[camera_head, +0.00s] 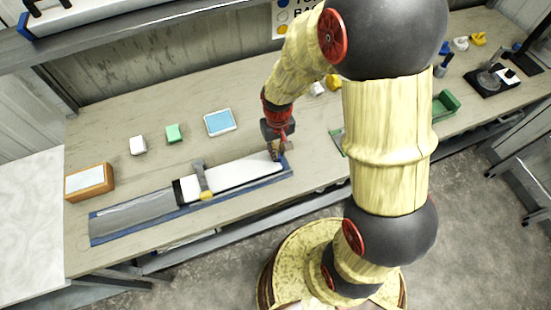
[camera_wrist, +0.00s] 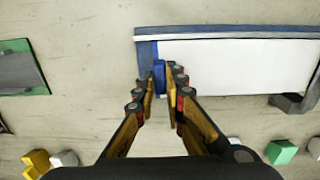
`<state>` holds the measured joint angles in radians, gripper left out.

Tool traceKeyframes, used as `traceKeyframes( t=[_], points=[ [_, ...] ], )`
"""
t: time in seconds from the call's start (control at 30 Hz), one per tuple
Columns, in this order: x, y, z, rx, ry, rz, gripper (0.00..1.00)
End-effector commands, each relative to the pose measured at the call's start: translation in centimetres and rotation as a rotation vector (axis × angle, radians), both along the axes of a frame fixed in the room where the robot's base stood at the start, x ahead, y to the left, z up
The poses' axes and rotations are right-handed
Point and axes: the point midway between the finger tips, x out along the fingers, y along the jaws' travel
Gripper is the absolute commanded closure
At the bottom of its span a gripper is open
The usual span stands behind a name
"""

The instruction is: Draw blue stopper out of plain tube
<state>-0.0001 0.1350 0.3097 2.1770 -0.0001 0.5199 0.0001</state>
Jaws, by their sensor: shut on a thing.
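The plain white tube (camera_head: 235,176) lies on a long blue-edged tray (camera_head: 92,226), its right end near my gripper. In the wrist view the tube (camera_wrist: 245,65) fills the upper right, with the tray's blue rim (camera_wrist: 225,34) beyond it. The blue stopper (camera_wrist: 159,78) is at the tube's end, between my fingertips. My gripper (camera_wrist: 165,78) is shut on the stopper; in the head view my gripper (camera_head: 278,150) reaches down at the tray's right end. I cannot tell whether the stopper is still seated in the tube.
A grey clamp (camera_head: 202,178) with a yellow knob crosses the tube. A grey length (camera_head: 135,214) lies on the tray's left part. Behind are a white block (camera_head: 138,145), a green block (camera_head: 173,133) and a blue-topped pad (camera_head: 220,122). An orange box (camera_head: 90,182) stands left.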

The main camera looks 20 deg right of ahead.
Motion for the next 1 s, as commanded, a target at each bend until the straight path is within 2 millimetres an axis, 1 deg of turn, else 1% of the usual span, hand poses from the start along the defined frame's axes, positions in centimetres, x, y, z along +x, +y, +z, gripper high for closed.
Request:
traceKeyframes(
  t=[0.33, 1.0],
  points=[
    [0.0, -0.1, 0.0, 0.0, 0.0, 0.0, 1.0],
    [0.0, -1.3, 0.0, 0.0, 0.0, -0.001, 1.0]
  ],
)
